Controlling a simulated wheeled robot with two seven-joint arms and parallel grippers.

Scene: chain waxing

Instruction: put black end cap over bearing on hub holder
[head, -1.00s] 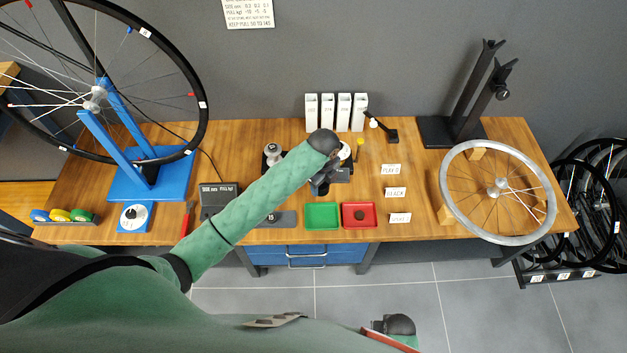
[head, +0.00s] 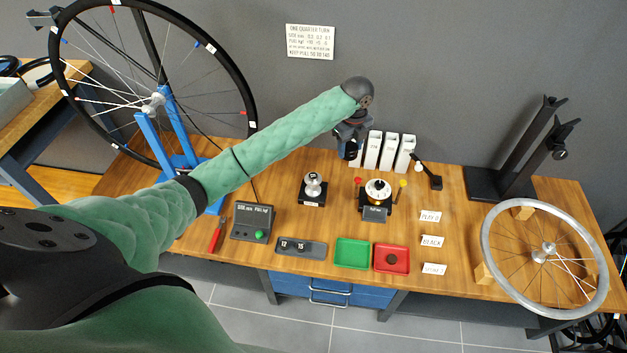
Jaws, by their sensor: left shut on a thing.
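My left gripper (head: 351,146) is in the air near the white boxes, behind and left of the hub holder, seen from above. It is shut on a small dark thing, mostly hidden by the fingers; I cannot tell if it is the black end cap. The hub holder (head: 375,213) is a dark block carrying a round silver-and-gold hub part (head: 378,190) with a dark centre. I cannot make out a bearing or cap on it. The gripper is apart from the holder. My right gripper is out of view.
A silver knobbed part (head: 313,183) stands on a black base left of the holder. In front are a green tray (head: 352,252) and a red tray (head: 392,258) with a dark round piece. White boxes (head: 388,152), a wheel stand and a silver wheel rim (head: 490,255) flank the area.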

